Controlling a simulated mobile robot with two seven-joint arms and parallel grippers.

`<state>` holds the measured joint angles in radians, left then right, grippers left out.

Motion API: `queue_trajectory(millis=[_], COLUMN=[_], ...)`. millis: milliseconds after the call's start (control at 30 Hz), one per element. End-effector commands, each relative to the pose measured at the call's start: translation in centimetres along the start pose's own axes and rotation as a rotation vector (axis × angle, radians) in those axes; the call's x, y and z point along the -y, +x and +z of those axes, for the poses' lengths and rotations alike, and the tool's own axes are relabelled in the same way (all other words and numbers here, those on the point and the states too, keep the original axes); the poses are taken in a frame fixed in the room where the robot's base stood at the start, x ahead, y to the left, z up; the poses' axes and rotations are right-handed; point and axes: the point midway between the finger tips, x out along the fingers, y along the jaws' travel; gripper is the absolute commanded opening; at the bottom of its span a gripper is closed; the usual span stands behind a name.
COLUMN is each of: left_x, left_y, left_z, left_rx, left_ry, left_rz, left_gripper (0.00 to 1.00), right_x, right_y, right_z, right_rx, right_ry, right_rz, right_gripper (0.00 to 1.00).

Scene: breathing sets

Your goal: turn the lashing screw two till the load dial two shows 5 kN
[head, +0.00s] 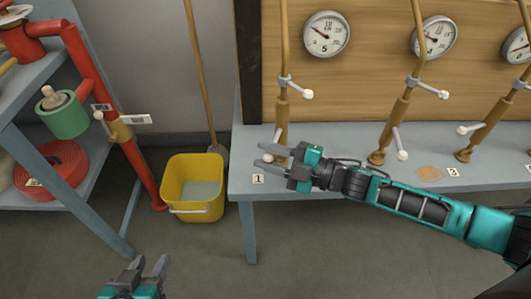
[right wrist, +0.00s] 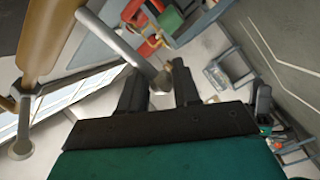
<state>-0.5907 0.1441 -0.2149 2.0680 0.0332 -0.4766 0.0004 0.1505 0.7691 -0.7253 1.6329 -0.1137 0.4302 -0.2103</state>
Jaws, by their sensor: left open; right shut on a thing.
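Lashing screw two (head: 398,118) is the second brass screw from the left, with white-knobbed bars at its upper and lower parts. Load dial two (head: 435,37) hangs on the wooden board beside it; its needle points to the upper left, and the exact value is too small to read. My right gripper (head: 266,155) is at the foot of the leftmost screw (head: 282,115), beside label 1. It is shut on that screw's lower bar, which shows between the fingers in the right wrist view (right wrist: 135,50). My left gripper (head: 150,271) is open and empty at the bottom edge.
A third screw (head: 485,130) stands at the right. The leftmost dial (head: 327,34) is on the board. A yellow bucket (head: 193,206) and a mop stand left of the grey bench (head: 236,183). A shelf with red pipes and a hose (head: 60,165) is further left.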

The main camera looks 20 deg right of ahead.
Motion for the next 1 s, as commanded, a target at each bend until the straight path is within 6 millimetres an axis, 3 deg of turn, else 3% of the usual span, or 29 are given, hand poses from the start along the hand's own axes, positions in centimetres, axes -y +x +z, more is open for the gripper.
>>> queue_trajectory(millis=[167,200,400,733,1000], left_x=[0.0,0.0,0.1,0.2,0.2], left_y=[0.0,0.0,0.0,-0.1,-0.4], left_z=[0.0,0.0,0.1,0.1,-0.3], left_rx=[0.000,0.000,0.001,0.003,0.004], left_ry=[0.000,0.001,0.005,0.012,0.012], left_rz=[0.000,0.000,0.000,0.000,0.000], left_gripper=[0.43,0.43,0.43,0.43,0.43], right_x=[0.5,0.5,0.4,0.2,0.3], right_y=[-0.1,-0.1,-0.1,-0.6,-5.1], right_z=[0.1,0.1,0.1,0.1,0.0], right_rx=[0.005,0.005,0.004,0.005,0.008], right_ry=[0.012,0.012,0.007,0.004,0.005], right_rz=[-0.007,-0.007,-0.005,-0.003,-0.007], right_gripper=[0.00,0.34,0.52,0.52,0.52])
